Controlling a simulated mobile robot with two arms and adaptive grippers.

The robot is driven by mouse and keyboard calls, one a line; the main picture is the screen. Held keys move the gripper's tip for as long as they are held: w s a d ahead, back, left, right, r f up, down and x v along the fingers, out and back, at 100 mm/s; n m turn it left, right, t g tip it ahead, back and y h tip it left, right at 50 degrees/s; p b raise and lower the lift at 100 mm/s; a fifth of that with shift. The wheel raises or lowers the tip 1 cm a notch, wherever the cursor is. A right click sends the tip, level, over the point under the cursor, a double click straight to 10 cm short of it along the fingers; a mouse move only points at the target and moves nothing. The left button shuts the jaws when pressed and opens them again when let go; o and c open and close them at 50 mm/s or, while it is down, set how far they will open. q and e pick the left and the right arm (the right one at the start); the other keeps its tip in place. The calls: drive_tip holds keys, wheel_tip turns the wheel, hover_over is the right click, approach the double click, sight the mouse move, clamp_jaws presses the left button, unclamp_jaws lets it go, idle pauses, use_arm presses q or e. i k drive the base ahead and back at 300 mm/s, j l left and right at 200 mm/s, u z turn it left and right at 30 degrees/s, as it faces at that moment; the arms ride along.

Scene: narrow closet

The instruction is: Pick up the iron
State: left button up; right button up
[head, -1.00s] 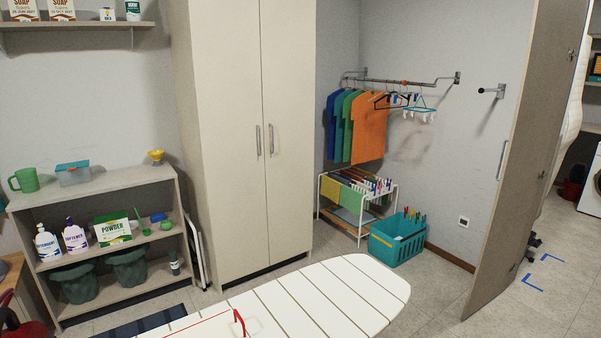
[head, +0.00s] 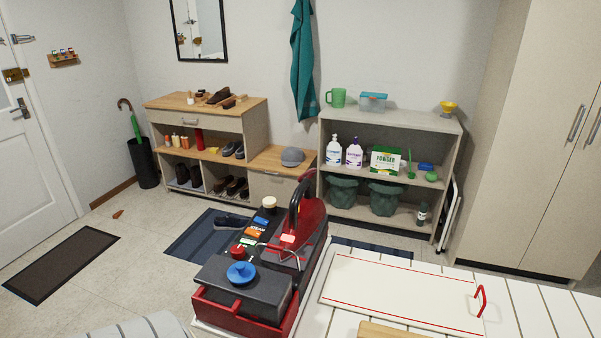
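A red and black appliance with an upright looped dark handle (head: 300,195) stands at the left end of the white slatted board in the head view. It looks like the iron, but I cannot tell for certain where it ends and its base begins. In front of it is a dark grey block with a blue round knob (head: 241,272) on a red base (head: 235,315). Small coloured parts, orange, green and red, show along its left side. Neither of my grippers is in view.
The white slatted board (head: 540,305) fills the lower right, with a red-outlined panel (head: 400,290) and a red handle (head: 482,300). A wooden piece (head: 390,330) shows at the bottom edge. Shelves (head: 390,210), a shoe cabinet (head: 205,105) and a tall wardrobe (head: 530,150) stand behind.

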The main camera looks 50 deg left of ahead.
sight(298, 228)
drive_tip(key=j+u, duration=0.1)
drive_tip(key=u, duration=1.45)
drive_tip(key=i+j, duration=0.1)
drive_tip(key=j, duration=0.2)
drive_tip(key=i+j+z, duration=0.1)
drive_tip(key=j, duration=0.25)
drive_tip(key=i, duration=0.05)
